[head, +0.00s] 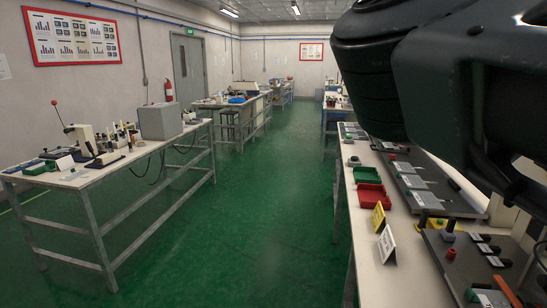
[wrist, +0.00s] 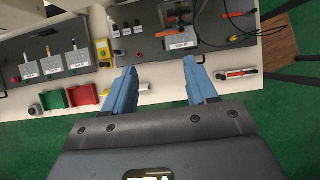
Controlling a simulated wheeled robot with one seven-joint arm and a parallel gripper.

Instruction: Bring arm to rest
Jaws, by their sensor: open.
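My gripper (wrist: 162,90) shows in the wrist view with its two blue fingers apart and nothing between them. It hangs over the front edge of the long workbench (wrist: 160,95), pointing at the bench top. My dark arm (head: 400,70) fills the upper right of the head view, above the right-hand bench. My gripper's fingers do not show in the head view.
Another bench (head: 70,180) with instruments stands at left. The green floor (head: 230,220) between them is clear.

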